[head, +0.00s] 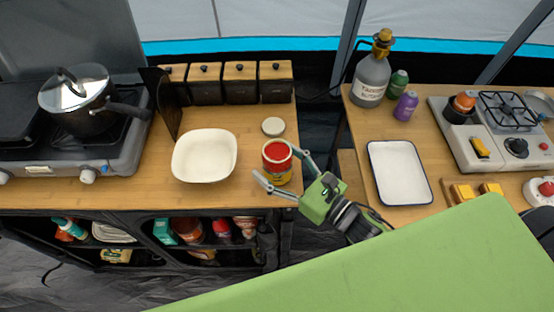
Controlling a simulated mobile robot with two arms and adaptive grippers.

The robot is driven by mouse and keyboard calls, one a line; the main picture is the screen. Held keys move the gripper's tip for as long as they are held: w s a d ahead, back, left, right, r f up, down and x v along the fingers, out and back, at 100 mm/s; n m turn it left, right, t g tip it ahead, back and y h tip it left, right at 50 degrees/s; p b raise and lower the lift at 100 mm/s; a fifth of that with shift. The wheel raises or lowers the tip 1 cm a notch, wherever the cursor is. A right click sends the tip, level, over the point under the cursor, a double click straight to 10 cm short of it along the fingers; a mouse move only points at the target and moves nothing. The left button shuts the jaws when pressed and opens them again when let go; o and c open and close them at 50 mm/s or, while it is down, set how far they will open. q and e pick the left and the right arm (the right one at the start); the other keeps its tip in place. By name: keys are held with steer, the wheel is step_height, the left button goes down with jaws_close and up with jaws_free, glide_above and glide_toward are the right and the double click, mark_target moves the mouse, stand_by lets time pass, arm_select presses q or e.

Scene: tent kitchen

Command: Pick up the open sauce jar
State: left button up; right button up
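The open sauce jar (277,167) stands upright near the front right edge of the left wooden counter, with red sauce showing at its open top. A round pale lid (273,126) lies just behind it. My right gripper (276,162) reaches in from the right with its fingers spread wide. One finger is at the jar's right side and the other passes in front of its lower left. I cannot tell whether either finger touches the glass. My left gripper is not in view.
A white bowl (205,156) sits left of the jar. Wooden-lidded canisters (240,82) line the back, and a pot (85,100) stands on the left stove. A white tray (399,172) lies on the right counter (425,120), across a gap.

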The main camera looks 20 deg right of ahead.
mark_target(272, 158)
steer(key=c, duration=1.7)
steer(key=shift+r, duration=0.1)
steer(key=shift+c, duration=0.2)
steer(key=shift+r, duration=0.2)
steer(key=shift+r+b, duration=0.3)
steer(key=shift+r, duration=1.05)
steer(key=s+r, duration=0.1)
steer(key=r, duration=0.1)
steer(key=s+a+r, duration=0.1)
steer(key=r, duration=0.1)
steer(key=s+a+r, duration=0.1)
steer(key=s, duration=0.1)
steer(key=shift+s+a+r, duration=0.1)
steer(key=shift+a+r, duration=0.1)
steer(key=shift+r, duration=0.2)
steer(key=s+a+r+p, duration=0.1)
steer(key=s+a+r, duration=0.3)
steer(key=s, duration=0.3)
steer(key=shift+s+a, duration=0.15)
steer(key=shift+s, duration=0.25)
